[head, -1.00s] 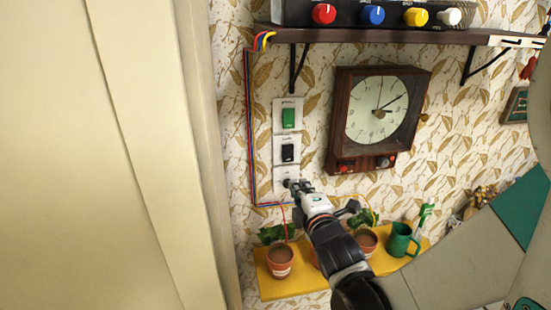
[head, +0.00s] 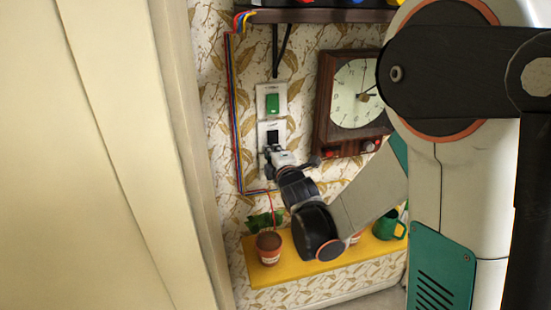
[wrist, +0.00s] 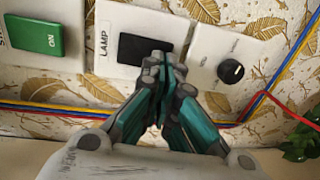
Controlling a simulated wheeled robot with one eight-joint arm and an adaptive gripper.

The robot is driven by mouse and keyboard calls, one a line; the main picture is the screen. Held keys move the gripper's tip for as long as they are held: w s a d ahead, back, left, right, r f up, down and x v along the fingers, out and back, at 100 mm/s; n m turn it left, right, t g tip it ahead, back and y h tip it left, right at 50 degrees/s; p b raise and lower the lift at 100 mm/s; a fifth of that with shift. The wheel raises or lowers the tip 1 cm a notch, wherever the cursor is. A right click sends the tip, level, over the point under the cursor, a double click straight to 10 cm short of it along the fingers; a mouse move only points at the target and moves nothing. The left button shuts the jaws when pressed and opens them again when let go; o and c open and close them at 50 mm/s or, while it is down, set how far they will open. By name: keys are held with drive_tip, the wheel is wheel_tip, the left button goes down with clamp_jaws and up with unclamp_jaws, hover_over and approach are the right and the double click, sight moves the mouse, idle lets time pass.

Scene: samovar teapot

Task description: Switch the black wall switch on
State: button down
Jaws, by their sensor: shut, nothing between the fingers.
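The black wall switch (head: 272,137) sits on a white plate below the green switch. In the wrist view the black switch (wrist: 138,48) has the word LAMP on its plate. My gripper (head: 270,149) is shut and empty, its tips at the lower end of the black switch. In the wrist view the closed fingertips (wrist: 160,64) overlap the switch's near right edge. I cannot tell whether they touch it. The tips hide part of the switch, and its on or off position cannot be read.
The green switch (head: 272,103), marked ON in the wrist view, is on the adjoining plate. A black knob (wrist: 230,71) is on the other side. Coloured wires (head: 232,120) run beside the plates. A wooden clock (head: 348,105) hangs to the right. A yellow shelf (head: 300,270) holds pots below.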

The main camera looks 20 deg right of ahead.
drive_tip(key=shift+w, duration=0.25)
drive_tip(key=shift+f, duration=0.1)
drive_tip(key=shift+w+b, duration=0.35)
drive_tip(key=shift+b, duration=0.05)
drive_tip(key=shift+f, duration=0.1)
